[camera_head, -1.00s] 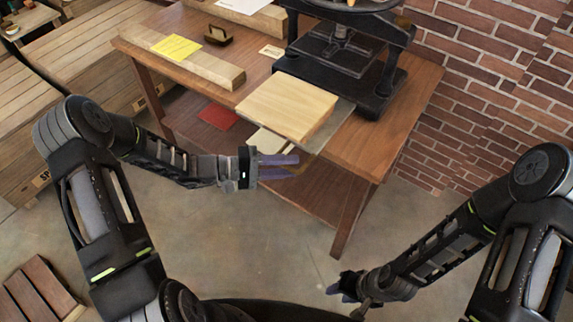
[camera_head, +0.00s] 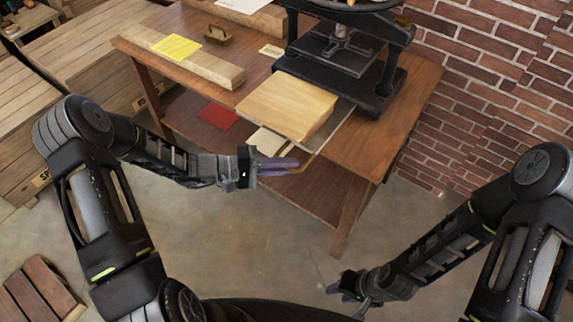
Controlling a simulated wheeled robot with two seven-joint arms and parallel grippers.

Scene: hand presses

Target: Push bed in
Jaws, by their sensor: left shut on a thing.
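The bed is a flat grey plate (camera_head: 338,128) that sticks out of the black press (camera_head: 345,50) towards me, past the table's front edge. A pale wooden block (camera_head: 288,105) lies on it. A thin brass-coloured handle (camera_head: 309,162) shows below the bed's front right. My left gripper (camera_head: 280,166) is in front of the bed, its purple-grey fingers close together on the handle, whose gripped part is hidden. My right gripper (camera_head: 343,288) is low at the bottom, away from the press, and its fingers are too small to read.
The press stands on a wooden table (camera_head: 375,150) with a lower shelf holding a red item (camera_head: 218,116). A long wooden beam with a yellow sheet (camera_head: 176,47) lies left on the tabletop. A brick wall (camera_head: 480,90) stands right.

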